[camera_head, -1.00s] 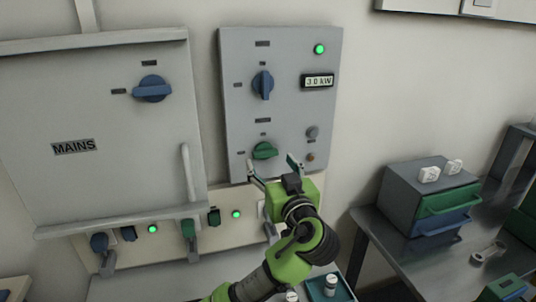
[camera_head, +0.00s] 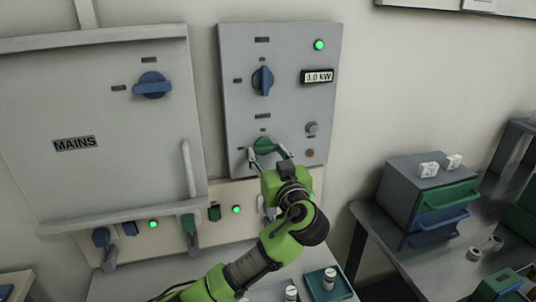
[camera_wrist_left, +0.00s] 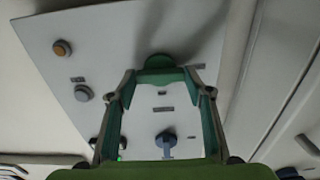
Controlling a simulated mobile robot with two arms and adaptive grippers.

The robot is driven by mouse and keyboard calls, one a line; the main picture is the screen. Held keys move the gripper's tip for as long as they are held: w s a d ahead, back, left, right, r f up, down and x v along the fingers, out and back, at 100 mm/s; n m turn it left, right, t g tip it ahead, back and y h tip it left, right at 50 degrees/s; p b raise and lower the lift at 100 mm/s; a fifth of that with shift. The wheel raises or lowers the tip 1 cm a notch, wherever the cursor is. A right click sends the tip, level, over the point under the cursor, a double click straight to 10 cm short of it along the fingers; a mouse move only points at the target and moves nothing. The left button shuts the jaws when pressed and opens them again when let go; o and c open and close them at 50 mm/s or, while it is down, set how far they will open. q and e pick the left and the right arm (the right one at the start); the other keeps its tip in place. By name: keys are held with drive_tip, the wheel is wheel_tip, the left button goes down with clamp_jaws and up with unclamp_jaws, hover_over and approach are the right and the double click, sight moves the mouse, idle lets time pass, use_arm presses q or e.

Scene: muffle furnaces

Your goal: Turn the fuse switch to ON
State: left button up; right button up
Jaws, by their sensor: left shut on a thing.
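A grey control panel (camera_head: 290,110) on the wall carries a blue rotary knob (camera_head: 262,80) and, below it, a green rotary knob (camera_head: 265,146). The labels are too small to read, so I cannot tell which is the fuse switch. My left gripper (camera_head: 267,153) is shut on the green knob, one finger on each side. In the left wrist view the green knob (camera_wrist_left: 160,68) shows between the fingertips of the left gripper (camera_wrist_left: 165,82), with the blue knob (camera_wrist_left: 166,141) beyond. The green knob's handle appears roughly level. My right gripper is not in view.
The panel also has a green lamp (camera_head: 319,45), a kW display (camera_head: 317,77) and a grey button (camera_head: 312,128). A MAINS cabinet (camera_head: 100,185) with a blue knob (camera_head: 152,85) stands left. Small switches (camera_head: 189,224) sit below. A drawer unit (camera_head: 400,185) is at right.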

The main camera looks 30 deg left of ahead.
use_arm(q)
drive_tip(key=m+p, duration=0.1)
drive_tip(key=m, duration=0.3)
drive_tip(key=shift+p, duration=0.4)
drive_tip(key=m+p, duration=0.2)
drive_tip(key=m, duration=0.2)
drive_tip(key=shift+r+m+p, duration=0.1)
drive_tip(key=shift+m+p, duration=0.2)
drive_tip(key=shift+p, duration=0.1)
drive_tip(key=m+p, duration=0.4)
drive_tip(key=m, duration=0.2)
drive_tip(key=shift+p, duration=0.35)
drive_tip(key=shift+m+p, duration=1.15)
drive_tip(key=shift+m, duration=0.55)
drive_tip(key=o, duration=1.1)
